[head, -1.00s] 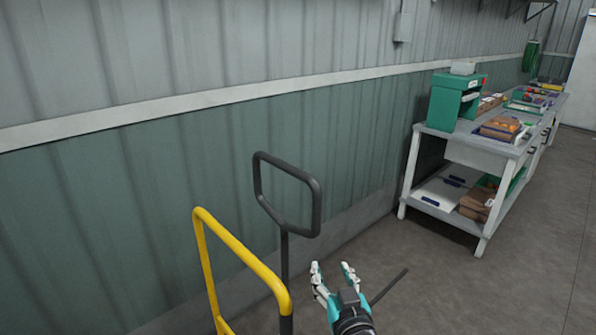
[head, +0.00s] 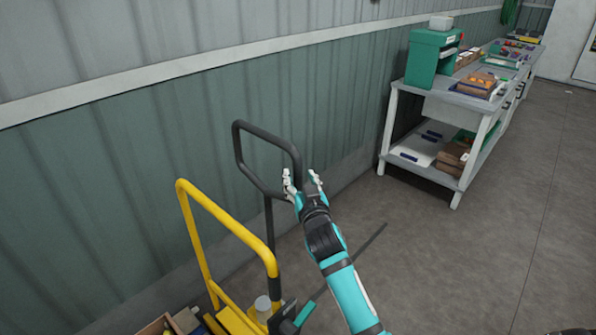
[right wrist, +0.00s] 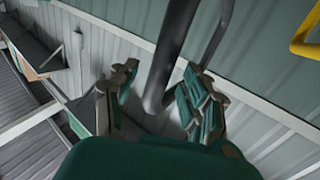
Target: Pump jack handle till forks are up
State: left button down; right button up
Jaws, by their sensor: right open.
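The jack handle is a dark grey loop on a pole (head: 239,143), standing upright in front of the green wall in the head view. My right gripper (head: 302,179) is open at the lower right side of the loop. In the right wrist view the handle's bar (right wrist: 163,75) runs up between the open fingers of my right gripper (right wrist: 155,100), with gaps showing beside it. The forks cannot be made out. My left gripper is not in view.
A yellow tubular frame (head: 194,235) stands just left of the handle pole. A grey workbench (head: 440,105) with boxes and trays is along the wall at back right. The concrete floor (head: 480,265) on the right is clear.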

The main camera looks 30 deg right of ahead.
jog(key=shift+x, duration=1.3)
jog(key=shift+c, duration=0.4)
jog(key=c, duration=0.9)
grip_shut()
jog(key=shift+w+a+f, duration=0.1)
jog(key=shift+w+f, duration=0.1)
jog(key=shift+f, duration=0.15)
